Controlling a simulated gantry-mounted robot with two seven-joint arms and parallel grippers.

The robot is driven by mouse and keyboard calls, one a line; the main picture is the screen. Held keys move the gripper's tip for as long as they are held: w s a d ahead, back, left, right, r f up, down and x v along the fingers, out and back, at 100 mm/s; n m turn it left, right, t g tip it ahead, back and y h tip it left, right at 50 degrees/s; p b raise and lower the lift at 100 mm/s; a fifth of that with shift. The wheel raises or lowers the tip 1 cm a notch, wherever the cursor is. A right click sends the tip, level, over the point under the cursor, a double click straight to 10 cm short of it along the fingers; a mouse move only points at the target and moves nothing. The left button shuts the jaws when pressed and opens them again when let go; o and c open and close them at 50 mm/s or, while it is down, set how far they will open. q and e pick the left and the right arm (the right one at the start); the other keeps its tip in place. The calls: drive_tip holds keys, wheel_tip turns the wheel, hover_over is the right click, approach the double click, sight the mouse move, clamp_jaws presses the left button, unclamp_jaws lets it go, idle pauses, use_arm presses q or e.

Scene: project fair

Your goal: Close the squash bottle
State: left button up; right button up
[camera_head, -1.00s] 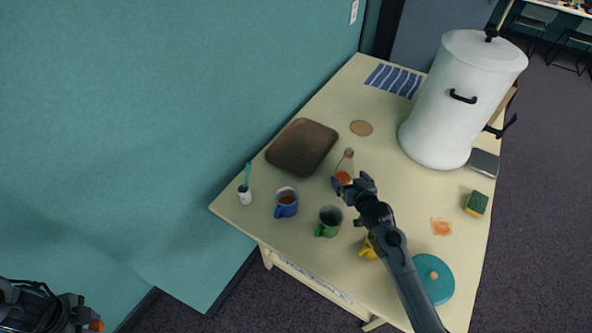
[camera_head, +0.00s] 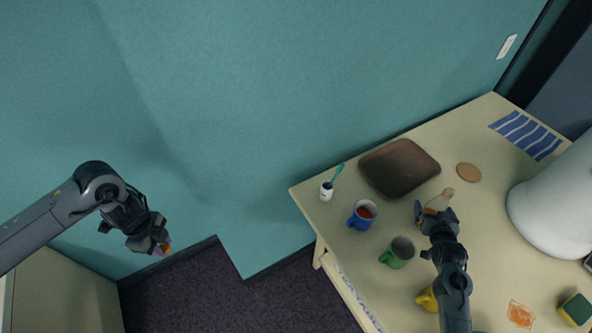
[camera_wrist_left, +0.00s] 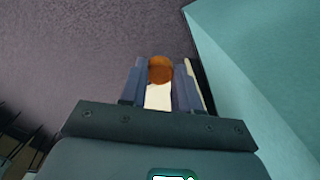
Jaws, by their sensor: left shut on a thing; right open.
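The squash bottle (camera_head: 440,201) is clear with orange squash in it and stands on the table, partly hidden by my right gripper (camera_head: 431,212). That gripper is open, with its fingers at the bottle's lower part; I cannot tell if they touch it. My left gripper (camera_head: 164,248) is off to the left of the table, over the floor. It is shut on a small round orange thing, which looks like the bottle's cap (camera_wrist_left: 160,68), seen between the fingertips in the left wrist view.
On the table (camera_head: 480,250), a blue mug (camera_head: 362,215), a green mug (camera_head: 397,253) and a yellow mug (camera_head: 427,299) stand left of my right arm. A white cup with a brush (camera_head: 327,191), a brown tray (camera_head: 400,167) and a round coaster (camera_head: 468,172) are behind. A big white pot (camera_head: 560,205) stands right.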

sight(441, 209)
drive_tip(key=c, duration=1.2)
drive_tip(key=shift+o, duration=0.2)
drive_tip(key=shift+r, duration=0.3)
drive_tip(key=shift+r, duration=1.8)
use_arm(q)
drive_tip(key=shift+r+p, duration=0.25)
drive_tip(key=shift+p, duration=0.05)
use_arm(e)
drive_tip(key=s+d+r, duration=0.3)
drive_tip(key=s+r, duration=0.3)
drive_tip(key=s, duration=0.4)
drive_tip(key=shift+s+d+r, duration=0.4)
drive_tip(key=shift+s, duration=0.1)
